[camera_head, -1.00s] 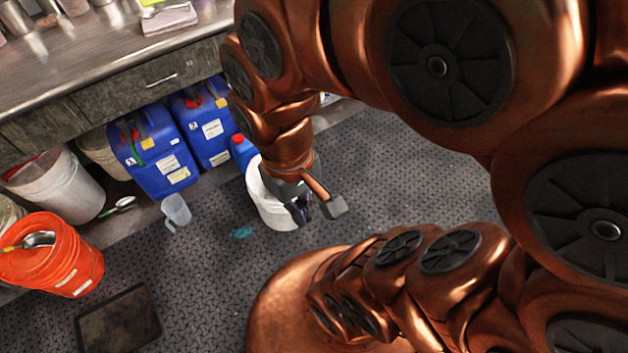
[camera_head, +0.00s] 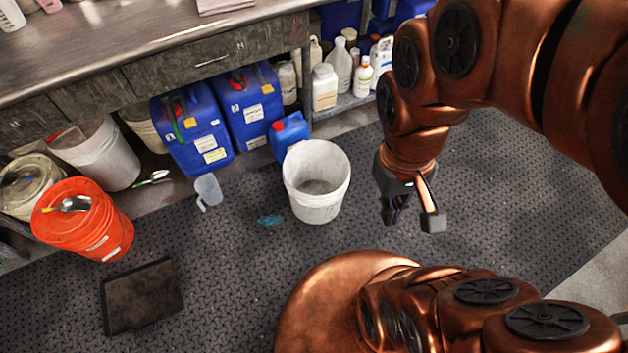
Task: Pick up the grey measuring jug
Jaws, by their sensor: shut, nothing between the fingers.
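The grey measuring jug (camera_head: 208,190) is small and translucent. It stands on the dark floor mat in front of the blue canisters, with its handle toward the lower left. My gripper (camera_head: 413,220) is to the right of the white bucket, well apart from the jug, and points downward. It holds nothing. Its fingers are partly dark against the mat, and the jug is in plain view.
An empty white bucket (camera_head: 317,184) stands between the jug and my gripper. Blue canisters (camera_head: 192,135) and a small blue can (camera_head: 289,134) stand behind. An orange bucket (camera_head: 84,220) and a dark flat slab (camera_head: 142,296) are at left. The mat at right is clear.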

